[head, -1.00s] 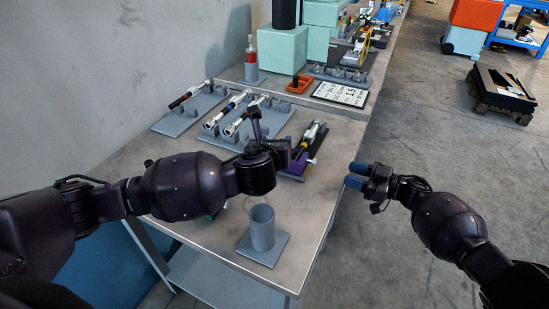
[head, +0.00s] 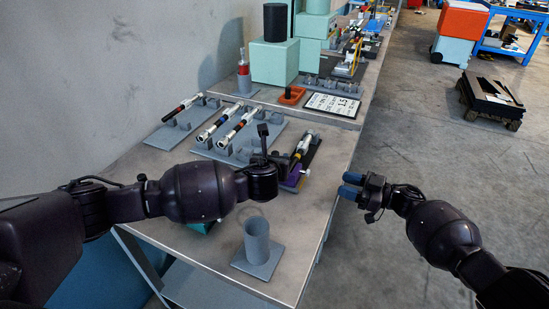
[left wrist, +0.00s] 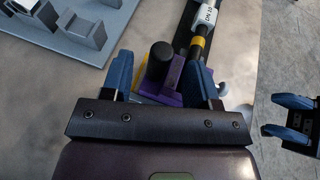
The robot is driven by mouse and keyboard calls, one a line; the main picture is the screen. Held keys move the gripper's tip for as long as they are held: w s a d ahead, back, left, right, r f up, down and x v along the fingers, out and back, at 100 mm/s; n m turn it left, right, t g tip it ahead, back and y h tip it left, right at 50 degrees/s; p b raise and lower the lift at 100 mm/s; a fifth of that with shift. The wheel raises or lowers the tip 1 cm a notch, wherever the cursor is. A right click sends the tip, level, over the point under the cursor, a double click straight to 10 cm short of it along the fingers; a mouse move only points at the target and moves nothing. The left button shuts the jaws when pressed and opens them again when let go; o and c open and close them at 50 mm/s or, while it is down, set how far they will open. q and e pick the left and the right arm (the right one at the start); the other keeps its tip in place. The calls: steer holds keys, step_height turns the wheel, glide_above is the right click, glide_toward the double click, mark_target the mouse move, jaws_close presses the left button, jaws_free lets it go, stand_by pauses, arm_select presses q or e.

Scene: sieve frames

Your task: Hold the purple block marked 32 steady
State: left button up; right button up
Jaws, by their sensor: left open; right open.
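The purple block (head: 291,181) sits on a dark fixture on the table and is partly hidden behind my left gripper (head: 268,172) in the head view. My right gripper (head: 349,186) is open and empty, off the table's right edge.
A grey cup on a plate (head: 257,242) stands near the front edge. Grey racks (head: 235,138) with tubes lie behind and left of my left gripper. A labelled tool (left wrist: 205,22) lies close beyond the block. A sign (head: 333,104) and orange tray (head: 291,96) stand farther back.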

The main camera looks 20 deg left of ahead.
arm_select(q)
steer(key=shift+x, duration=1.05)
jaws_close()
steer(key=c, duration=0.8)
jaws_free()
jaws_close()
arm_select(e)
jaws_close()
